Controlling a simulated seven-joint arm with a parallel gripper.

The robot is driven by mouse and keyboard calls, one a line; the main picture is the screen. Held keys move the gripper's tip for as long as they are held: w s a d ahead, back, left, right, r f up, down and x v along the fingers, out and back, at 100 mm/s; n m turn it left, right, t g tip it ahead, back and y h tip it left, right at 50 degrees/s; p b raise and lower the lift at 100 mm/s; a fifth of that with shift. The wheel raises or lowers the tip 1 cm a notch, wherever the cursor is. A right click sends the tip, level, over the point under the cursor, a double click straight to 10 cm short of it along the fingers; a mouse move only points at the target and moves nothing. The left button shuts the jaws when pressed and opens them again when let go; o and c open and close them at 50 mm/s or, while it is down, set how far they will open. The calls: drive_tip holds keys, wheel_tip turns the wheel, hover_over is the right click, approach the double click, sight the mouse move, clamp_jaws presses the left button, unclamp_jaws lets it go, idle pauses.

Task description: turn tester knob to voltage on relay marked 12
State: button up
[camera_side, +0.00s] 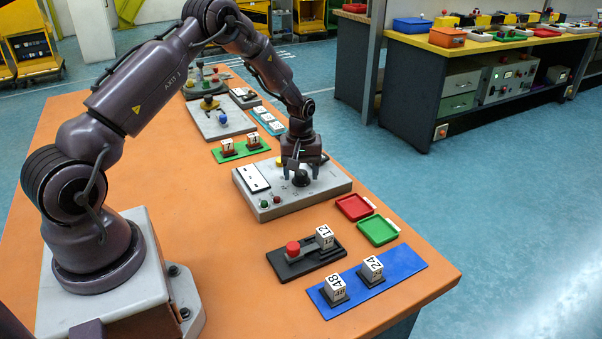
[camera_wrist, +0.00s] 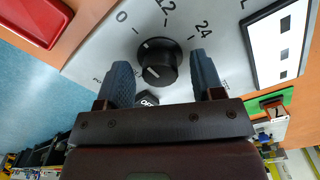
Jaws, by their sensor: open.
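The grey tester (camera_side: 322,194) stands on the orange table with its black knob (camera_wrist: 158,62) on top. In the wrist view the dial marks 0, 12 and 24 show beyond the knob, and "OFF" shows on a dark label on the near side. A white line is on the knob; I cannot tell which mark it points to. My gripper (camera_side: 301,170) points down over the knob, its open fingers (camera_wrist: 160,60) on either side with gaps. The relay marked 12 (camera_side: 325,237) sits in a black fixture (camera_side: 290,263) with a red button (camera_side: 293,248).
Relays marked 24 (camera_side: 372,268) and 48 (camera_side: 335,289) stand on a blue mat (camera_side: 405,263). A red tray (camera_side: 355,207) and a green tray (camera_side: 378,230) lie right of the tester. A green mat (camera_side: 240,152) with two blocks lies behind it.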

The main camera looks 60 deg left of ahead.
drive_tip(key=shift+f, duration=0.4)
drive_tip(key=c, duration=0.6)
drive_tip(key=shift+c, duration=0.2)
drive_tip(key=shift+m, duration=0.3)
drive_tip(key=m, duration=0.3)
drive_tip(key=shift+r+m, duration=0.1)
drive_tip(key=shift+m, duration=2.5)
